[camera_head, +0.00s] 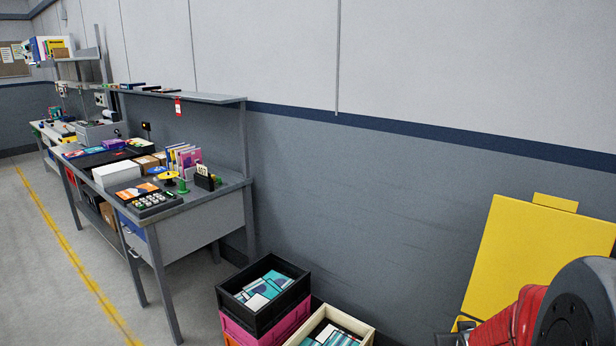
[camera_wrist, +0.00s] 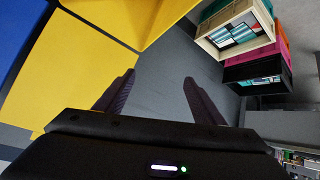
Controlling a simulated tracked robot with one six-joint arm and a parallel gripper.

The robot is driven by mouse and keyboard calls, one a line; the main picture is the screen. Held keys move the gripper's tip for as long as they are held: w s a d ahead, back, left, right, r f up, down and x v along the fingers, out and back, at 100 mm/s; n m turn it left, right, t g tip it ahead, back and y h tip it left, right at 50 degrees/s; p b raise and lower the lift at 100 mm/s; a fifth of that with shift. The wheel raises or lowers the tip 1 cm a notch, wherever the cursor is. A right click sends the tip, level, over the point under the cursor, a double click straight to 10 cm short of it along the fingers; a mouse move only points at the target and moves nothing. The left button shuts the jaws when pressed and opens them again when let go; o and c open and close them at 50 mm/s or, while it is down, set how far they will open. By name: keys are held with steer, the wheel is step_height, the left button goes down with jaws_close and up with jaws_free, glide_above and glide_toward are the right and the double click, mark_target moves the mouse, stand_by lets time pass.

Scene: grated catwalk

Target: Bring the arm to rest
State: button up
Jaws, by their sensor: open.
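My gripper (camera_wrist: 158,92) shows in the wrist view with its two dark fingers spread apart. It is open, and nothing is between the fingers; grey floor shows in the gap. In the head view a red and black part of my arm fills the lower right corner, in front of the yellow panel. The gripper's fingers cannot be made out clearly there.
A yellow panel (camera_head: 525,262) leans by the wall at right. Stacked crates, one black (camera_head: 238,309) and one cream (camera_head: 366,335), hold flat boxes at bottom centre. A grey workbench (camera_head: 215,200) with many items stands at left. Floor (camera_head: 60,270) beyond the yellow line is clear.

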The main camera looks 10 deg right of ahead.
steer(key=s+a+r+n+g+y, duration=0.1)
steer(key=s+a+r, duration=0.1)
steer(key=a+r, duration=0.45)
steer(key=s+a+r+y, duration=0.1)
steer(key=s+a+r, duration=0.15)
steer(key=a, duration=0.75)
steer(key=s+a+r+n+g+y, duration=0.1)
steer(key=s+a+r+n+y, duration=0.1)
steer(key=s+a+r, duration=0.3)
steer(key=s+a+y, duration=0.1)
steer(key=s+a, duration=0.3)
steer(key=a, duration=0.3)
steer(key=shift+s+a, duration=0.15)
steer(key=shift+s, duration=0.25)
